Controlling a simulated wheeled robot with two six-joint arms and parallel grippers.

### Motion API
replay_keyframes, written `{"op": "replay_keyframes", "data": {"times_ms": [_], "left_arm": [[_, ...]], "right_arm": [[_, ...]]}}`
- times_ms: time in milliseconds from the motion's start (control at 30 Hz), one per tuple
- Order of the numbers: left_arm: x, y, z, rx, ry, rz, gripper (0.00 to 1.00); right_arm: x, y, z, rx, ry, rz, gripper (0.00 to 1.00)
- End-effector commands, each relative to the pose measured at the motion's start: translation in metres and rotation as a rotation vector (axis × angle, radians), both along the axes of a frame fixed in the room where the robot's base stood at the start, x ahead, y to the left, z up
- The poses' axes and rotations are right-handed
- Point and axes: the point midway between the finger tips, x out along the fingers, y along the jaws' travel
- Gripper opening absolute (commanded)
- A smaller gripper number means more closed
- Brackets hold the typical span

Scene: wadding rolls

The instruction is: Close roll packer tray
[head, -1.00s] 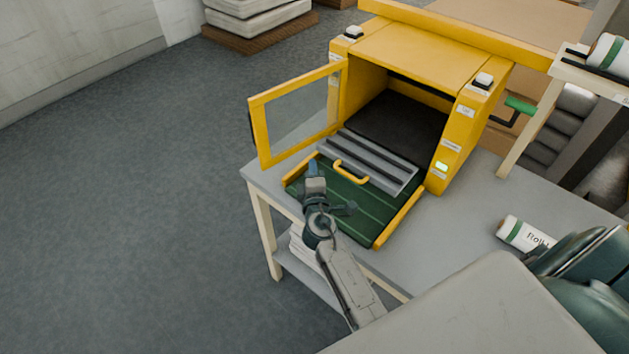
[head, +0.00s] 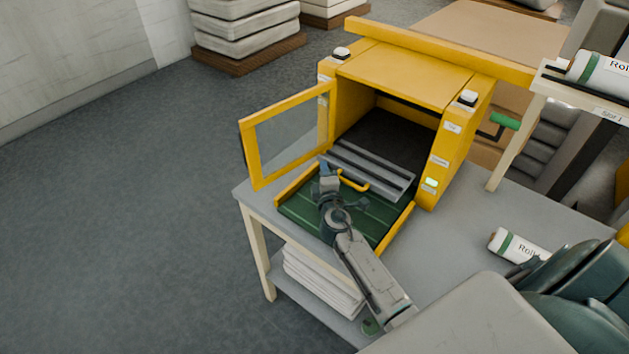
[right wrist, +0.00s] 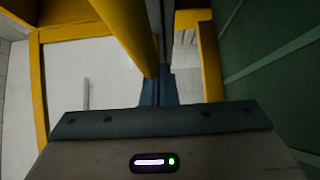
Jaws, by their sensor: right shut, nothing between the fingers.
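The yellow roll packer (head: 405,67) stands on a grey table. Its green tray (head: 300,212), with yellow side rails, is partly out of the open front. Grey bars (head: 372,170) lie across the tray's inner end, with a yellow handle (head: 354,182) beside them. My right gripper (head: 325,178) is over the tray, close to the handle's left end; I cannot tell if they touch. In the right wrist view its fingers (right wrist: 158,88) are shut and empty, close to yellow bars. The tray's front edge is partly hidden by my right arm. My left gripper is not in view.
The packer's framed door (head: 249,152) stands open at the left. A white roll (head: 520,247) lies on the table at the right. Another roll (head: 604,72) rests on a raised rack. White sheets (head: 318,280) are stacked on the lower shelf.

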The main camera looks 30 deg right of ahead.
Motion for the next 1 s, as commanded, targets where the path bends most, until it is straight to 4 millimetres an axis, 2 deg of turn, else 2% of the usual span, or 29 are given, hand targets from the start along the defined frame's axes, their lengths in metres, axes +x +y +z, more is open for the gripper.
{"op": "replay_keyframes", "data": {"times_ms": [33, 200, 300, 400, 1000], "left_arm": [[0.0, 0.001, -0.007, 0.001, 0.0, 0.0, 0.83], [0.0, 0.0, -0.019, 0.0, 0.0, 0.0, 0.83], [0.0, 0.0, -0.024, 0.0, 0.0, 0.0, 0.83], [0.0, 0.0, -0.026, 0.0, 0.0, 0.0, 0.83], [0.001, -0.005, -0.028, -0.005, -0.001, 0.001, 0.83]], "right_arm": [[0.007, -0.016, -0.002, -0.007, -0.001, -0.001, 0.0], [0.025, -0.061, -0.003, -0.006, -0.001, -0.002, 0.0], [0.033, -0.079, -0.002, -0.004, -0.001, -0.002, 0.0], [0.037, -0.089, -0.001, -0.001, -0.001, -0.001, 0.0], [0.04, -0.092, 0.0, 0.001, -0.001, 0.0, 0.0]]}}
